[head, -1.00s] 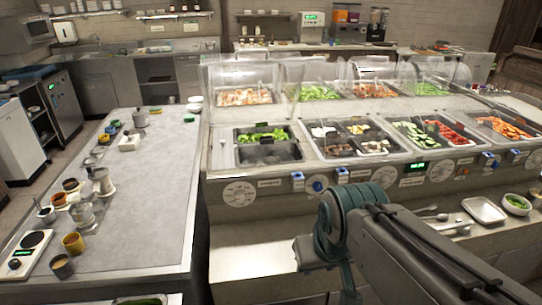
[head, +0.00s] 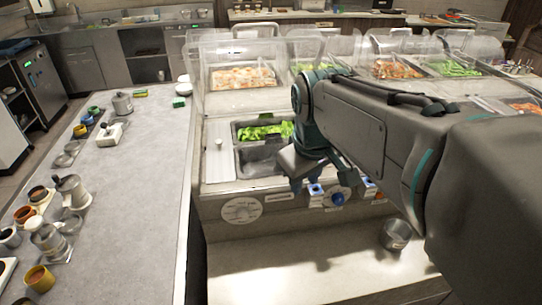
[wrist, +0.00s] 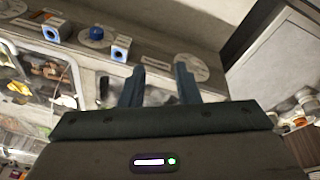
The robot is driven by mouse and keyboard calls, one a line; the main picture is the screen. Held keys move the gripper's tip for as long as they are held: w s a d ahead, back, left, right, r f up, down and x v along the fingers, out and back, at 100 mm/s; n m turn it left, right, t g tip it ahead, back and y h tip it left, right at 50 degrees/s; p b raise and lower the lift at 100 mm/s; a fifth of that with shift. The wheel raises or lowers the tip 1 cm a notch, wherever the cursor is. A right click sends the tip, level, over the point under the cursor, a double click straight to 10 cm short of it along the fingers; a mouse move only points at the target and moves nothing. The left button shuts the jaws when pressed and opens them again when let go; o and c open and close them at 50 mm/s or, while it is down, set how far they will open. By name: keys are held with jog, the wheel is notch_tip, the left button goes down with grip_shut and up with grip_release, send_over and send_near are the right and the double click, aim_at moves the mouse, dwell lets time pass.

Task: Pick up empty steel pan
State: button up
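An empty dark steel pan (head: 258,158) sits sunk in the left well of the counter, in front of a pan of green leaves (head: 264,131). My arm hides part of its right side. A small round steel container (head: 396,235) stands on the lower ledge, right of my gripper; I cannot tell what it holds. My gripper (head: 308,182) is near the well's front edge, right of the dark pan. In the wrist view my gripper's fingers (wrist: 160,72) are apart with nothing held between them, pointing towards the counter's front panel.
Clear covers (head: 240,45) stand behind the wells. The front panel carries a dial (head: 241,210) and blue knobs (head: 338,198). A grey worktop (head: 140,190) at left holds several jars and cups along its left edge. The lower ledge (head: 270,270) is mostly clear.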

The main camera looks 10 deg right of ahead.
jog(key=w+n+g+b, duration=0.35)
jog(key=w+n, duration=0.95)
jog(key=w, duration=0.8)
jog(key=shift+t, duration=0.35)
jog(key=shift+s+d+f, duration=0.1)
jog(key=shift+d+f, duration=0.05)
jog(key=shift+f, duration=3.25)
jog(key=shift+s+d+f, duration=0.1)
jog(key=shift+f, duration=3.25)
grip_shut()
jog(key=shift+r, duration=0.1)
